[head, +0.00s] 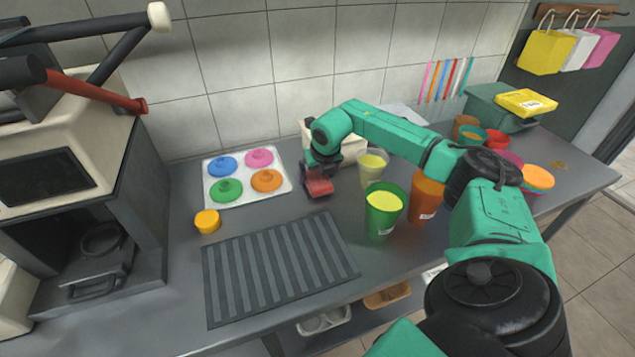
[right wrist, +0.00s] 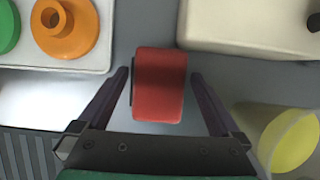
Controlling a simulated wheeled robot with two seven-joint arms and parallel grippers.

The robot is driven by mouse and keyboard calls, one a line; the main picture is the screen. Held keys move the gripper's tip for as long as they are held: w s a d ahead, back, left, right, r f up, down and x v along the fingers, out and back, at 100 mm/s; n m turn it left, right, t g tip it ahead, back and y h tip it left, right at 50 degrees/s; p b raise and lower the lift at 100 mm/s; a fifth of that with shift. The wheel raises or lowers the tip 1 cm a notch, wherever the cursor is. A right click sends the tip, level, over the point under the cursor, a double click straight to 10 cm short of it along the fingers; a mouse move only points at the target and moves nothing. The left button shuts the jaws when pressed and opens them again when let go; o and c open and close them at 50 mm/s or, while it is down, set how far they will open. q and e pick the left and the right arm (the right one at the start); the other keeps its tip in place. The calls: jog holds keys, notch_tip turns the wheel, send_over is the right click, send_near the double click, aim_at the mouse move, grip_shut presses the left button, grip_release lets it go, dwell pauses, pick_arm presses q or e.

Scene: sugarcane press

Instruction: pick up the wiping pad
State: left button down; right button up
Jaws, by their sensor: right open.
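The wiping pad looks like a small red block (head: 319,187) with a dark edge, on the grey counter right of the lid tray. In the right wrist view the red pad (right wrist: 160,84) sits between the two fingers. My right gripper (head: 316,178) is over the pad from above. In the right wrist view my right gripper (right wrist: 160,82) is open, with a finger on each side of the pad and gaps between. My left gripper is not in view.
A white tray (head: 212,201) with coloured lids lies to the left. A cream box (head: 352,150) stands close behind the pad. A yellow-filled clear cup (head: 372,168) and green cup (head: 384,212) stand to the right. A ridged dark mat (head: 278,268) lies in front.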

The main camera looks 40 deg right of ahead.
jog(key=shift+f, duration=0.2)
jog(key=c, duration=1.2)
jog(key=shift+o, duration=0.2)
jog(key=shift+r, duration=0.1)
